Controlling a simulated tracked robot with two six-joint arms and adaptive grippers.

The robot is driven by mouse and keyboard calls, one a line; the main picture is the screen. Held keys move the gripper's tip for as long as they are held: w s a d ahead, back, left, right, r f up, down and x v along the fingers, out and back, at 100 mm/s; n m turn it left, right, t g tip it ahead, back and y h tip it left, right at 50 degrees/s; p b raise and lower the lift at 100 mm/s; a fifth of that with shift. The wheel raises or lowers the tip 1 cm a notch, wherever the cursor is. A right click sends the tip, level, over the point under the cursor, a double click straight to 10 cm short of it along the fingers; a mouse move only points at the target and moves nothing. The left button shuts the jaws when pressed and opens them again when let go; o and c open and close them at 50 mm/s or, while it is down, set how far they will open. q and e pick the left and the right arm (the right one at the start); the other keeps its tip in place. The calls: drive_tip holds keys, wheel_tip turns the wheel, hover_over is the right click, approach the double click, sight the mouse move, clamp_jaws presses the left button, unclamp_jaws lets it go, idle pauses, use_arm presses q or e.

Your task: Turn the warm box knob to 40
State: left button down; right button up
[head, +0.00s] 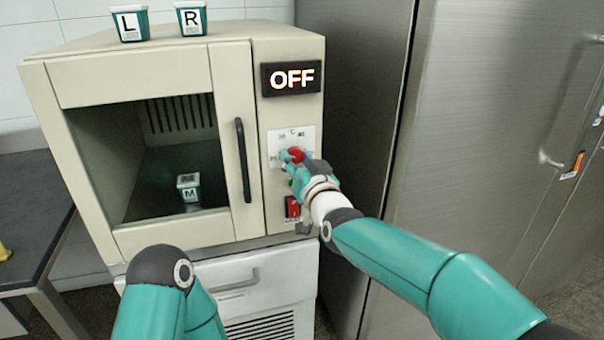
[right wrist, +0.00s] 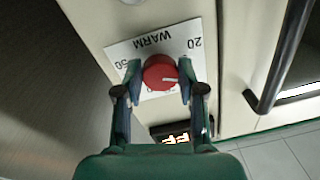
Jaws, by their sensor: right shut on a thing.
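The warm box (head: 140,75) is a beige cabinet with a glass-fronted door and a dark handle (head: 243,160). Its display (head: 291,77) reads OFF. The red knob (head: 296,154) sits on a white dial plate (head: 302,136) on the right-hand panel. In the right wrist view the red knob (right wrist: 160,73) lies between the fingers of my right gripper (right wrist: 160,78), which is shut on it. The plate there shows WARM, 20 and 50 upside down; the mark nearest the pointer is hidden. My left gripper is out of view; only my left arm shows.
A red switch (head: 292,207) is below the knob. Cups marked L (head: 130,24) and R (head: 191,19) stand on top of the box; a cup marked M (head: 189,188) is inside. A steel cabinet (head: 490,130) stands close on the right, a dark table (head: 30,215) on the left.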

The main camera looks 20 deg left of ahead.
drive_tip(key=m+b, duration=0.4)
drive_tip(key=m, duration=0.1)
drive_tip(key=shift+w+d, duration=0.1)
drive_tip(key=shift+d, duration=0.1)
drive_tip(key=m+b, duration=0.3)
drive_tip(key=m, duration=0.1)
drive_tip(key=shift+m+t, duration=0.3)
drive_tip(key=shift+m, duration=0.1)
drive_tip(key=m+b, duration=0.1)
drive_tip(key=m, duration=0.3)
drive_tip(key=shift+r+m+t+h+b, duration=0.1)
drive_tip(key=shift+m+t+h+b, duration=0.2)
drive_tip(key=shift+m+h+b, duration=0.1)
drive_tip(key=m+b, duration=0.1)
drive_tip(key=m, duration=0.4)
drive_tip(key=shift+a+m, duration=0.1)
drive_tip(key=shift+m, duration=0.3)
drive_tip(key=o, duration=1.1)
drive_tip(key=shift+f, duration=0.2)
drive_tip(key=shift+o, duration=0.2)
drive_tip(key=shift+r, duration=0.1)
